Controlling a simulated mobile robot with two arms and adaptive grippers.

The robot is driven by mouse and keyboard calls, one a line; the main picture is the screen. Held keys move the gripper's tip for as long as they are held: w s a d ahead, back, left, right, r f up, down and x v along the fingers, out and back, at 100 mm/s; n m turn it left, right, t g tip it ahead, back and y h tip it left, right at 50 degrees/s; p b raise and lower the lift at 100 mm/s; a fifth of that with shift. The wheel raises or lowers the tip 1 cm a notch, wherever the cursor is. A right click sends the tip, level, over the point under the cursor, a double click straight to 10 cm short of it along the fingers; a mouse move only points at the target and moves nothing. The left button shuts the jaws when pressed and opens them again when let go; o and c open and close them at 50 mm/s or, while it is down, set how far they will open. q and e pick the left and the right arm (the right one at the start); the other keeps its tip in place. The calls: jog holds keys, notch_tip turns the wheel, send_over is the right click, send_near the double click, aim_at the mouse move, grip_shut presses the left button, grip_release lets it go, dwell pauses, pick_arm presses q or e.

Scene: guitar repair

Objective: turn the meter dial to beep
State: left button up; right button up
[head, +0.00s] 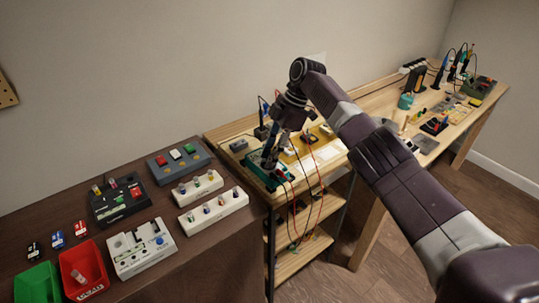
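A teal-green device with a dark face, which looks like the meter (284,180), lies on the wooden shelf bench in the middle of the head view. Red and black leads hang from it over the front edge. My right arm comes in from the right, and my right gripper (270,154) points down over the meter's back part. It hides part of the meter's face; the dial cannot be made out. Contact and finger opening are too small and dark to tell. My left gripper is not in view.
A dark table at left holds a red bin (84,268), a green bin (38,284), a white device (141,247), a black box (120,203), a grey button box (178,160) and white knob strips (213,210). A second bench with tools stands at right.

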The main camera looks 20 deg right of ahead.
jog(key=shift+r, duration=0.1)
jog(key=v, duration=1.1)
jog(key=shift+d+r, duration=0.25)
jog(key=shift+r, duration=0.1)
